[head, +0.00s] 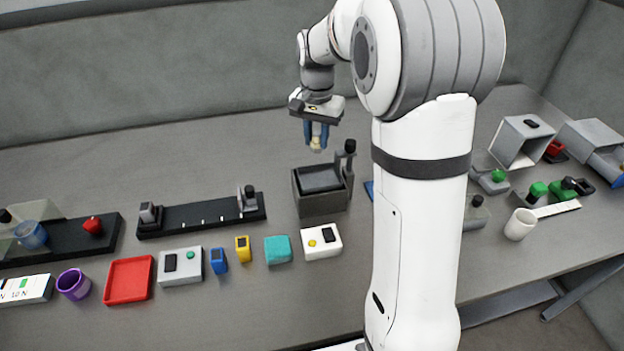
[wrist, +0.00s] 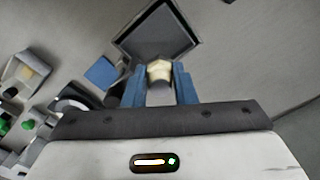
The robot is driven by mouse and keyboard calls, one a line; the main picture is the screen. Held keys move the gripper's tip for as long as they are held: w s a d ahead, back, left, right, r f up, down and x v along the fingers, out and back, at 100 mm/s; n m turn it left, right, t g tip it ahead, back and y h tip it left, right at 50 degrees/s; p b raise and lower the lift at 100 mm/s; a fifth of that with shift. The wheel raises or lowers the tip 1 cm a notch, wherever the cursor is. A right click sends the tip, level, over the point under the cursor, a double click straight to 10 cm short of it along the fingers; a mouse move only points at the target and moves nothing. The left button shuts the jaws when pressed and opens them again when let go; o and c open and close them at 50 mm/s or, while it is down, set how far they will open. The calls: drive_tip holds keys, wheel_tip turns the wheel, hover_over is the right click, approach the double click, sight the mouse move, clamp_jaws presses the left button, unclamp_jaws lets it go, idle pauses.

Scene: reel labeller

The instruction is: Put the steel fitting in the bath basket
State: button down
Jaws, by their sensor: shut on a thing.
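My gripper (head: 316,138) has blue fingers and points down above and slightly behind the bath. It is shut on a small pale piece, which I take to be the steel fitting (head: 316,146); the fitting shows a cream end between the fingers in the wrist view (wrist: 160,71). The bath (head: 320,204) is a dark grey open box with a black-knobbed post at its right. The dark basket (head: 319,179) appears within its top and looks empty. In the wrist view the square dark opening (wrist: 152,35) lies just beyond the fingertips, apart from the fitting.
A black rail (head: 200,217) lies left of the bath. In front are a white button box (head: 321,241), a teal block (head: 278,249), a yellow block (head: 242,248) and a red tray (head: 129,280). A white cup (head: 519,225) and grey housings (head: 522,141) stand right. The back table is clear.

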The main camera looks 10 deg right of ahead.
drive_tip(key=shift+f+n, duration=0.25)
drive_tip(key=shift+n, duration=0.05)
wheel_tip(320, 180, down, 10)
drive_tip(key=shift+r+p, duration=0.25)
drive_tip(key=shift+p, duration=0.1)
drive_tip(key=shift+s, duration=0.1)
drive_tip(key=shift+f, duration=0.2)
drive_tip(key=c, duration=1.2)
unclamp_jaws()
drive_tip(key=shift+r, duration=0.1)
wheel_tip(320, 180, up, 12)
drive_tip(key=shift+r+b, duration=0.1)
drive_tip(key=shift+b, duration=0.2)
drive_tip(key=s+n+t, duration=0.1)
drive_tip(key=s+n, duration=0.1)
drive_tip(key=s, duration=0.6)
drive_tip(key=s+n+t, duration=0.1)
drive_tip(key=s+n, duration=0.1)
drive_tip(key=s, duration=0.7)
drive_tip(key=s+n+t, duration=0.1)
drive_tip(key=s+n, duration=0.1)
drive_tip(key=s, duration=0.6)
drive_tip(key=shift+s+a+f, duration=0.15)
drive_tip(key=shift+s+f, duration=0.15)
